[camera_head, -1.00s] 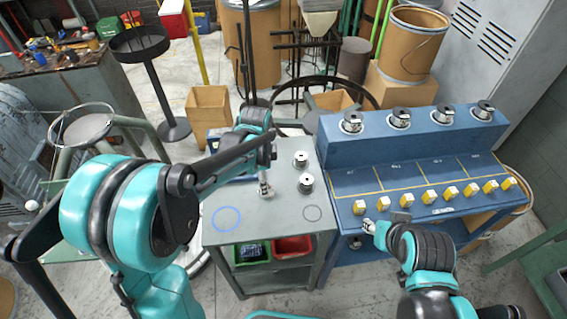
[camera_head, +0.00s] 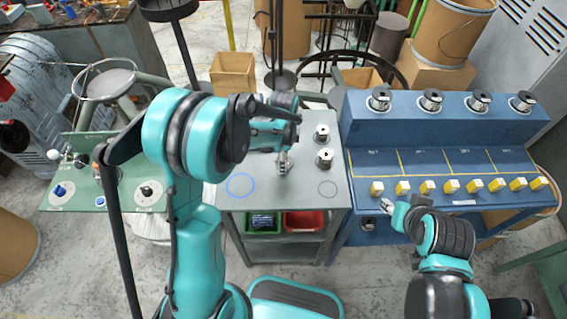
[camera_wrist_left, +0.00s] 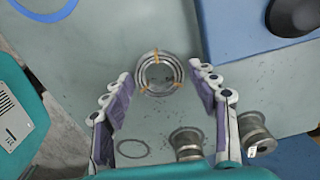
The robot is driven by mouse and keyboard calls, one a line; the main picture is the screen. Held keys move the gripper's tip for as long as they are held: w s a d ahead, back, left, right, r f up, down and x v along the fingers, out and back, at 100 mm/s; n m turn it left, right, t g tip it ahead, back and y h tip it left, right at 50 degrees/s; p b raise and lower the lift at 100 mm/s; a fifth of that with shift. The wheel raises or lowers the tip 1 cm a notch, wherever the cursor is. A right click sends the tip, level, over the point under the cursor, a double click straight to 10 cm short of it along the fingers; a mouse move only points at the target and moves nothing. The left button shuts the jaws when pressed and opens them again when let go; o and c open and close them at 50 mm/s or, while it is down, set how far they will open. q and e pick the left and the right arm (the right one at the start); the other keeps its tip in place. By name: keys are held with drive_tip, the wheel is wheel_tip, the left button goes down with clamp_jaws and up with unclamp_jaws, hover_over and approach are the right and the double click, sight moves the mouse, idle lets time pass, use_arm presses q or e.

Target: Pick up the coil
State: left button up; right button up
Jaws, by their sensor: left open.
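The coil (camera_wrist_left: 159,73) is a grey wire ring with orange ties. In the left wrist view it lies on the grey table top, between the spread fingers of my left gripper (camera_wrist_left: 160,98). I see a gap on either side of it. In the head view my left gripper (camera_head: 283,165) points down over the middle of the grey table (camera_head: 275,207), and the coil cannot be made out there. My right gripper (camera_head: 386,205) is near the front edge of the blue bench, away from the coil; its fingers are too small to read.
Two metal spools (camera_head: 322,133) (camera_head: 325,158) stand on the table right of my left gripper. A blue circle (camera_head: 240,185) and a thin dark circle (camera_head: 327,188) mark its front. The blue bench (camera_head: 440,160) carries yellow-and-white blocks and more spools. A side bench (camera_head: 125,190) stands left.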

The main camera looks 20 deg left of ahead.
use_arm(q)
drive_tip(key=c, duration=1.1)
drive_tip(key=shift+o, duration=0.2)
drive_tip(key=shift+r, duration=0.2)
